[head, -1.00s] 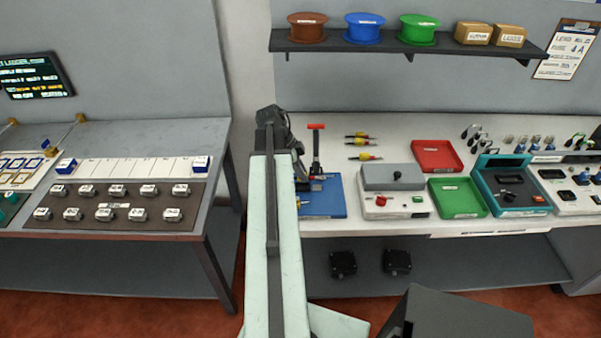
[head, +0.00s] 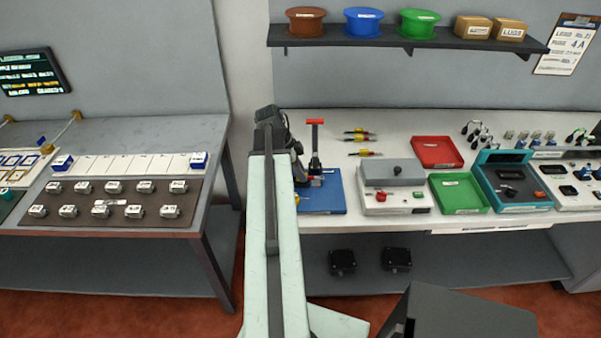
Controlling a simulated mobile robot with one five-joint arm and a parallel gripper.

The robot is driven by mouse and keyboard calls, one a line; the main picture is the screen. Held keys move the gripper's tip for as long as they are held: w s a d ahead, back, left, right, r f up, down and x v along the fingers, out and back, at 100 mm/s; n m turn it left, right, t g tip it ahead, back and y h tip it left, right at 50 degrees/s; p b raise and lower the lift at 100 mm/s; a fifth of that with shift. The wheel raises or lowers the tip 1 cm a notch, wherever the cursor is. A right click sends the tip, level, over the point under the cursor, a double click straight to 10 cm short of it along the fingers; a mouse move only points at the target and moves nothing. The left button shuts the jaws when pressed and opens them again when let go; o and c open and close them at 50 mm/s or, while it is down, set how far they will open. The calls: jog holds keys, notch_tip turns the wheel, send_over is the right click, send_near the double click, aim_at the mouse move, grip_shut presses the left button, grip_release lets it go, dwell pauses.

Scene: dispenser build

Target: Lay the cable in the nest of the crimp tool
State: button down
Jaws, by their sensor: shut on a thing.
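The crimp tool has a blue base (head: 325,194) and an upright lever with a red handle (head: 315,122). It stands at the left end of the right bench. My gripper (head: 299,172), dark and partly hidden behind my pale arm, is just left of the lever, over or beside the left part of the blue base. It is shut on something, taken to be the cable. The cable itself is too small or hidden to make out. The tool's nest is not clear either, and I cannot tell whether the gripper touches the tool.
Right of the tool are a grey-lidded box (head: 394,190), a red tray (head: 437,152), a green tray (head: 460,193) and a teal device (head: 510,183). Yellow-handled tools (head: 362,137) lie behind. A shelf (head: 400,44) with spools hangs above. A gap separates the left table (head: 117,200).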

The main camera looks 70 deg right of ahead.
jog(key=shift+f+b, duration=0.7)
dwell(1.1)
jog(key=shift+a+f+b, duration=0.25)
jog(key=shift+a+b, duration=0.05)
jog(key=shift+b, duration=0.05)
dwell(0.4)
jog(key=c, duration=1.3)
grip_release()
jog(key=shift+c, duration=1.2)
jog(key=shift+o, duration=0.4)
jog(key=shift+d+r+p, duration=0.25)
jog(key=shift+r+p, duration=0.35)
jog(key=shift+p, duration=0.2)
notch_tip(320, 180, up, 6)
jog(key=p, duration=0.5)
jog(key=shift+p, duration=0.4)
jog(key=shift+f, duration=0.1)
